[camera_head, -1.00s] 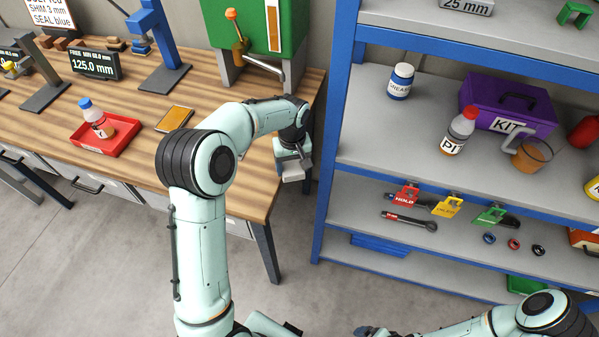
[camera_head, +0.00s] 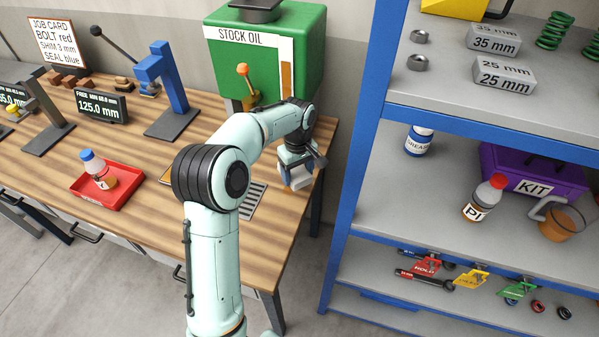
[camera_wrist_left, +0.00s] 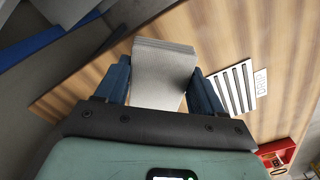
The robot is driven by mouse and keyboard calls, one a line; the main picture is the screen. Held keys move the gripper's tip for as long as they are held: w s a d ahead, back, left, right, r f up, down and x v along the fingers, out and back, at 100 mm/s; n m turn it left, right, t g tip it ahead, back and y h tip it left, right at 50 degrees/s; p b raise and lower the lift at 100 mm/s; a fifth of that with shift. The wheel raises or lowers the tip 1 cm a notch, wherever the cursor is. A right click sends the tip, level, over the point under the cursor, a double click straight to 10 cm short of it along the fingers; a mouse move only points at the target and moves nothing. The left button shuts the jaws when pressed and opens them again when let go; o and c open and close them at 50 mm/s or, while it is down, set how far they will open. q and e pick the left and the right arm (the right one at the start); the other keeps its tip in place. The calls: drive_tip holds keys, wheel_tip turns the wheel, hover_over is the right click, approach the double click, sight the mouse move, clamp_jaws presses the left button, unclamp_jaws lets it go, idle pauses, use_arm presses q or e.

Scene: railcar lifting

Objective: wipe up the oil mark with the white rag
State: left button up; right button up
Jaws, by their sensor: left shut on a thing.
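My left gripper (camera_head: 296,166) is over the right end of the wooden bench (camera_head: 150,209), in front of the green stock oil tank (camera_head: 268,58). It is shut on the white rag (camera_head: 297,180), which looks like a pale folded pad. In the left wrist view the rag (camera_wrist_left: 163,72) sits between the two blue fingers of the gripper (camera_wrist_left: 163,88), above the wood. I cannot tell whether the rag touches the bench. I cannot make out the oil mark in either view. My right gripper is out of view.
A slotted grate (camera_head: 252,200) lies beside the gripper on the bench. A red tray (camera_head: 106,187) with a bottle (camera_head: 98,169) is further left. A blue shelf rack (camera_head: 350,170) stands close on the right, across a narrow gap.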

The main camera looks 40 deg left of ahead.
sight(298, 195)
use_arm(q)
drive_tip(key=shift+s+f, duration=0.1)
drive_tip(key=shift+f, duration=0.65)
wheel_tip(298, 195, down, 3)
drive_tip(key=shift+r+b, duration=0.1)
drive_tip(key=shift+b, duration=0.4)
drive_tip(key=shift+f, duration=0.65)
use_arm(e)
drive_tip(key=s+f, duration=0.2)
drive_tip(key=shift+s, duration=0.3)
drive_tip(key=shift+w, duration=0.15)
use_arm(q)
drive_tip(key=shift+f+b, duration=0.5)
drive_tip(key=shift+f, duration=0.55)
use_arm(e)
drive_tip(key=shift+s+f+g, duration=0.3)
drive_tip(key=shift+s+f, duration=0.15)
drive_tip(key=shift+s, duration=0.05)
